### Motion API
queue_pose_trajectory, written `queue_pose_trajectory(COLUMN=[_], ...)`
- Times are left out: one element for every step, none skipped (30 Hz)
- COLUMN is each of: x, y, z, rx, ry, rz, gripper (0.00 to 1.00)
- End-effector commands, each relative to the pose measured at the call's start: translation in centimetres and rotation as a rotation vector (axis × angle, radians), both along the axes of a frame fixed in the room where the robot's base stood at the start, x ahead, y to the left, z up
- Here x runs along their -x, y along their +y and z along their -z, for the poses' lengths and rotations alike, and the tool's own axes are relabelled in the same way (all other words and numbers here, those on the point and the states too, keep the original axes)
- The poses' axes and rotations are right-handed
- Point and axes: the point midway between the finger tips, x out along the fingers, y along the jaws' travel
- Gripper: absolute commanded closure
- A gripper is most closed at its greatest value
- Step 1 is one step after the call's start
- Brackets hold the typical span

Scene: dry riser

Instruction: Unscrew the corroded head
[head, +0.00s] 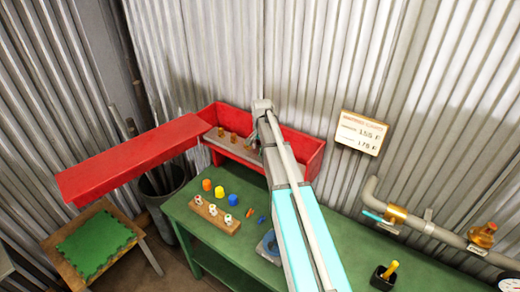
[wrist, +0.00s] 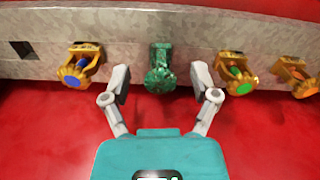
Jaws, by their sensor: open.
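The corroded head (wrist: 160,70), green and crusted, sits in a pale grey rail (wrist: 215,30) in the wrist view. My gripper (wrist: 160,88) is open, with one finger to each side of the corroded head. I see no finger touching it, and the head's lower end lies between or just beyond the fingertips. In the head view my arm covers the corroded head, and my gripper (head: 258,138) is only partly visible at the open red box (head: 305,150).
Brass heads with blue (wrist: 80,72), green (wrist: 235,75) and orange (wrist: 297,78) bulbs flank the fingers. The rail has an empty square hole (wrist: 23,50) at left. The green bench (head: 200,235) holds a wooden block (head: 215,216) with several white-topped pieces, coloured caps and a black holder (head: 383,278).

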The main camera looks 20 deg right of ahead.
Motion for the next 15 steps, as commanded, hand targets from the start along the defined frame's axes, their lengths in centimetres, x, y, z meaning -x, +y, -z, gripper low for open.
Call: queue_pose_trajectory(x=[-0.02, -0.02, -0.03, -0.04, -0.04, -0.06, -0.07, -0.06, -0.08, -0.08, -0.09, -0.09, -0.10, -0.10, -0.11], y=[0.01, 0.02, 0.03, 0.03, 0.03, 0.04, 0.04, 0.05, 0.05, 0.06, 0.06, 0.06, 0.07, 0.07, 0.08], z=[0.00, 0.00, 0.00, 0.00, 0.00, 0.00, 0.00, 0.00, 0.00, 0.00, 0.00, 0.00, 0.00, 0.00, 0.00], rx=[0.000, 0.000, 0.000, 0.000, 0.000, 0.000, 0.000, 0.000, 0.000, 0.000, 0.000, 0.000, 0.000, 0.000, 0.000], ry=[0.000, 0.000, 0.000, 0.000, 0.000, 0.000, 0.000, 0.000, 0.000, 0.000, 0.000, 0.000, 0.000, 0.000, 0.000], rz=[0.035, 0.059, 0.091, 0.114, 0.138, 0.169, 0.193, 0.217, 0.249, 0.272, 0.294, 0.323, 0.342, 0.358, 0.376], gripper=[0.23, 0.23, 0.23, 0.23, 0.23, 0.23, 0.23, 0.23, 0.23, 0.23, 0.23, 0.23, 0.23, 0.23, 0.23])
